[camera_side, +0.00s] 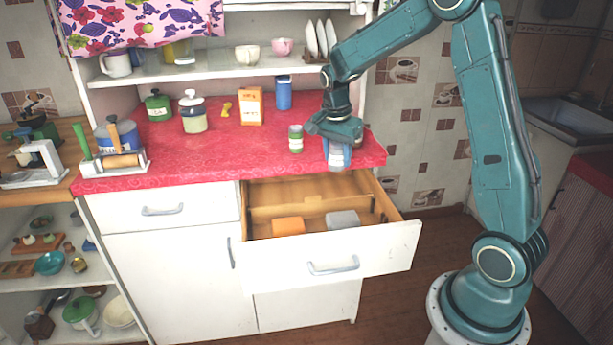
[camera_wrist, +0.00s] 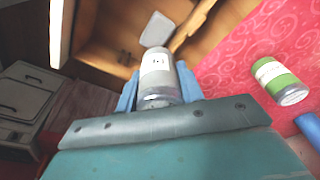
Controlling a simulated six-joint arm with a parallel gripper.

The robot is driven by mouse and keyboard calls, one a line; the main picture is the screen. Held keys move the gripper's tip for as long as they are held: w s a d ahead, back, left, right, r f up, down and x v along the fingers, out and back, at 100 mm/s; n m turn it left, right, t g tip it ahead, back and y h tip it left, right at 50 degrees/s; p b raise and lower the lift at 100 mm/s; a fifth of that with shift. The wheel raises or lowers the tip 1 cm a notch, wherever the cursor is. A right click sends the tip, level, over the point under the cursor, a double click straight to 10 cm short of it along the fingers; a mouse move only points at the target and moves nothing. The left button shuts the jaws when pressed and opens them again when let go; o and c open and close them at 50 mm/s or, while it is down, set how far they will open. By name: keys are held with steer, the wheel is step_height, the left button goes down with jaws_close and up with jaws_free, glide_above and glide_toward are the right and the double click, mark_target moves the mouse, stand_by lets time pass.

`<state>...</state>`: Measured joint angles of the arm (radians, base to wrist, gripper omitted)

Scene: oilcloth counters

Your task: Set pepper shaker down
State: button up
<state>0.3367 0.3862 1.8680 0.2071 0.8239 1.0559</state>
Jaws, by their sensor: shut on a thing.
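My gripper (camera_side: 339,157) is shut on a small pale shaker with a white label and a grey end, taken here as the pepper shaker (camera_wrist: 156,72). In the wrist view the light-blue fingers of my gripper (camera_wrist: 158,88) press on both sides of it. The label mark is too small to read. In the side view the fingers mostly hide the shaker, near the front right edge of the red counter (camera_side: 235,150). I cannot tell whether it touches the counter. The open drawer (camera_side: 385,245) lies below, with an orange block (camera_side: 288,226) and a grey block (camera_side: 343,218) inside.
A green-and-white jar (camera_side: 295,139) stands on the counter left of my gripper; it also shows in the wrist view (camera_wrist: 280,80). Behind stand an orange box (camera_side: 250,107) and a blue can (camera_side: 284,93). The counter's front middle is clear. A shelf (camera_side: 210,70) hangs above.

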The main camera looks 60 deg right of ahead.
steer(key=shift+s+a+f, duration=0.25)
steer(key=shift+s+a, duration=0.25)
steer(key=shift+s, duration=0.15)
steer(key=shift+s+a+f, duration=0.3)
steer(key=shift+s+a, duration=0.25)
steer(key=shift+s, duration=0.05)
steer(key=shift+s+a+f, duration=0.25)
steer(key=shift+s+a, duration=0.25)
steer(key=shift+s, duration=0.15)
steer(key=shift+f, duration=0.1)
step_height(320, 180, down, 16)
steer(key=shift+f, duration=0.1)
steer(key=shift+f, duration=1.75)
steer(key=shift+f, duration=0.2)
steer(key=o, duration=0.7)
steer(key=shift+r, duration=0.15)
